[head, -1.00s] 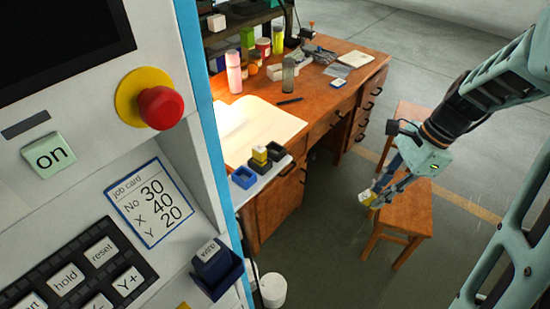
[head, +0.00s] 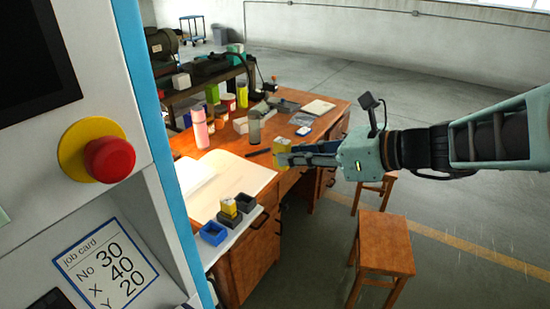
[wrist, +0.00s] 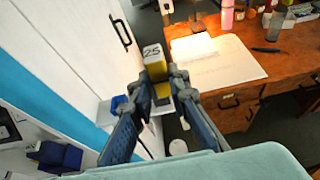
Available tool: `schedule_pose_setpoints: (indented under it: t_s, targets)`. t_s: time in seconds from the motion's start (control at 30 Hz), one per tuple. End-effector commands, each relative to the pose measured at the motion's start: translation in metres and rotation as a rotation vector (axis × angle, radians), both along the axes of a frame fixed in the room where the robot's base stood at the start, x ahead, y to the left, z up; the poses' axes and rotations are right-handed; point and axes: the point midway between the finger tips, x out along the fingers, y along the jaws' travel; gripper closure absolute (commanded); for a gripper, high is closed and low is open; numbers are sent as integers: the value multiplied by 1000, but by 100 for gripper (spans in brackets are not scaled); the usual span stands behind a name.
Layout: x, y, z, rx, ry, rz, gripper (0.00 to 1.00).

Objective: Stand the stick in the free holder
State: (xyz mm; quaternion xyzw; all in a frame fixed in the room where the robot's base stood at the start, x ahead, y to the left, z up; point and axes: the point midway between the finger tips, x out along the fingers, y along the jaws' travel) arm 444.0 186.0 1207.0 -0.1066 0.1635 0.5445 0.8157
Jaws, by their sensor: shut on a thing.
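My gripper (head: 283,161) is shut on a yellow stick (head: 283,148), held in the air in front of the desk. In the wrist view the stick (wrist: 154,64) sticks out past the fingertips, with a white end marked 25. Three small holders stand in a row on a white ledge: a blue one (head: 213,234) that looks empty, a dark middle one (head: 230,221) with a yellow stick (head: 228,207) standing in it, and a dark one (head: 246,203) that looks empty. In the wrist view the blue holder (wrist: 118,102) shows, with the others mostly hidden behind my gripper.
The machine panel (head: 85,200) with its red button (head: 109,159) fills the left. The wooden desk (head: 265,145) carries a paper sheet (head: 260,175), a pink bottle (head: 200,128) and several other items. A stool (head: 385,242) stands at the right. Open floor lies around it.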

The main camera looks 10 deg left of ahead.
Motion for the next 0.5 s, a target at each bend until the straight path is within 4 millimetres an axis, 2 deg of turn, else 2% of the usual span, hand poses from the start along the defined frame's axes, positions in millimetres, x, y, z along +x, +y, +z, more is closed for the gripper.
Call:
schedule_pose_setpoints:
  t_s: [0.03, 0.17, 0.2, 0.33, 0.5]
  targets:
    - [0, 15, -3, 0, -4, 7, 100]
    - [3, 46, -19, 1, -1, 6, 100]
    - [4, 53, -30, 0, 0, 5, 100]
    - [6, 71, -53, -1, 1, 4, 100]
    - [8, 83, -67, -1, -3, 2, 100]
